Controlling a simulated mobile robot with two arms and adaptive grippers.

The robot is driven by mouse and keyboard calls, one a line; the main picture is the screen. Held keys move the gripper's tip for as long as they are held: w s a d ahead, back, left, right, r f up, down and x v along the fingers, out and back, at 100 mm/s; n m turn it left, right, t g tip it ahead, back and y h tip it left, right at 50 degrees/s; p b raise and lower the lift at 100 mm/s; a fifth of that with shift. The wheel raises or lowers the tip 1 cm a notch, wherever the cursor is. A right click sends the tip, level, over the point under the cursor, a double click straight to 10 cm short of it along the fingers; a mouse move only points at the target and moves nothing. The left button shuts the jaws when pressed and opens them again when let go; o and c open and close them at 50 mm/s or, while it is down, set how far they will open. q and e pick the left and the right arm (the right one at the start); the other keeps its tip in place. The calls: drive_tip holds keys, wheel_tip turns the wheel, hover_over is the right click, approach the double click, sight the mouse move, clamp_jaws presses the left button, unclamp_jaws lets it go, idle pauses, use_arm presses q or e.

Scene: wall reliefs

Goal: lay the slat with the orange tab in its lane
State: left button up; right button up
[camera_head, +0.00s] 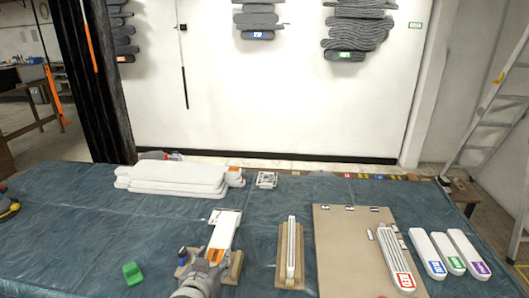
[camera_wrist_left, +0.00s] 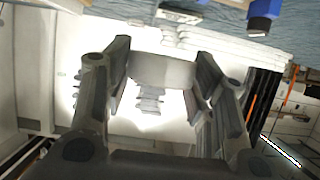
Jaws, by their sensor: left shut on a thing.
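A white slat with an orange tab (camera_head: 224,228) is at the front middle-left of the table, its tab end towards me, over a wooden stand (camera_head: 236,266). My left gripper (camera_head: 213,265) is at the tab end and is shut on the slat. In the left wrist view, a pale grey end of the slat (camera_wrist_left: 162,70) shows between the fingers. I cannot tell whether the slat touches the stand. A tan board (camera_head: 335,240) lies to the right with a grooved slat with a red tab (camera_head: 395,262) on its right part. My right gripper is out of view.
White slats are stacked (camera_head: 175,178) at the back left. A second wooden stand (camera_head: 283,240) holds a grooved piece. Slats with blue (camera_head: 427,252), green (camera_head: 447,252) and purple (camera_head: 468,252) tabs lie at the right. Cloth is bare at left.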

use_arm(q)
drive_tip(key=s+a+r, duration=0.1)
drive_tip(key=s+r, duration=0.3)
drive_tip(key=r, duration=0.7)
drive_tip(key=s+a+r, duration=0.1)
drive_tip(key=s+r, duration=0.3)
drive_tip(key=r, duration=0.7)
drive_tip(key=w+f, duration=0.2)
drive_tip(key=f, duration=0.5)
drive_tip(key=w+d+f, duration=0.1)
drive_tip(key=w+f, duration=0.2)
drive_tip(key=f, duration=0.4)
drive_tip(key=w+d+f, duration=0.1)
drive_tip(key=w+f, duration=0.2)
drive_tip(key=f, duration=0.5)
drive_tip(key=shift+f, duration=0.45)
drive_tip(key=shift+f, duration=0.1)
wheel_tip(320, 180, down, 9)
drive_tip(key=shift+f+p, duration=0.2)
drive_tip(key=shift+p, duration=0.2)
